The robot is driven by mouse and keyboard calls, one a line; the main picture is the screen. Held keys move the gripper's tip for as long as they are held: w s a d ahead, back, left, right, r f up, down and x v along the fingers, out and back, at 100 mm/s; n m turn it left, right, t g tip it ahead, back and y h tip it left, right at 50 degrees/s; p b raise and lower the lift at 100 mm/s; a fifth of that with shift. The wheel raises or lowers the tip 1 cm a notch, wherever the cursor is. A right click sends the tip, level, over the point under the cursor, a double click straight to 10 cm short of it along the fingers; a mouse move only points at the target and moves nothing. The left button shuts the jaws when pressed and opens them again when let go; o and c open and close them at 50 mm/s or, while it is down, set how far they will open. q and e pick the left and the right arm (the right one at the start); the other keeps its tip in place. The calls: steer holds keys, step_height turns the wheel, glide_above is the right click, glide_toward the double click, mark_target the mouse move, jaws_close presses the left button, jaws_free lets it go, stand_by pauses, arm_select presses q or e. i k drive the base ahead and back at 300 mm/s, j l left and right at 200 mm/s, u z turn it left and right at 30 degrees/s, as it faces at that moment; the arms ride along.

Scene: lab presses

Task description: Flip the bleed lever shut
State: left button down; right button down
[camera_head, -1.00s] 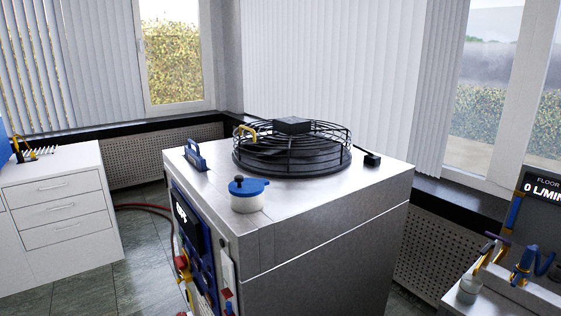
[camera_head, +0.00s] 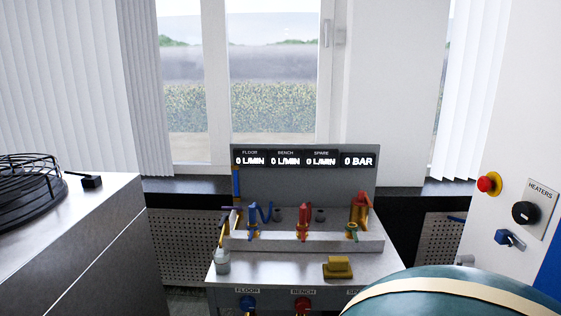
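No lever here carries a readable "bleed" label, so I cannot tell which one is the bleed lever. A metal bench (camera_head: 225,271) stands in the middle with an upright grey panel (camera_head: 365,183) on it. Its fittings include a blue valve (camera_head: 254,217), a red valve (camera_head: 304,218) and an orange one (camera_head: 360,208) with a green handle (camera_head: 351,228). A yellow block-shaped part (camera_head: 338,267) sits on the bench top. The displays (camera_head: 303,160) read 0 L/MIN for floor, bench and spare, and 0 BAR. Neither of my grippers is in view.
A steel cabinet (camera_head: 105,245) with a black caged fan (camera_head: 28,190) stands at left. A teal rounded body with a cream band (camera_head: 430,302) fills the lower right. A white heaters panel (camera_head: 540,208) at right has a red button (camera_head: 488,184), black knob (camera_head: 525,213) and blue switch (camera_head: 509,238).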

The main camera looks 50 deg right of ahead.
mark_target(224, 216)
steer(key=i+l+z, duration=0.1)
steer(key=z, duration=1.25)
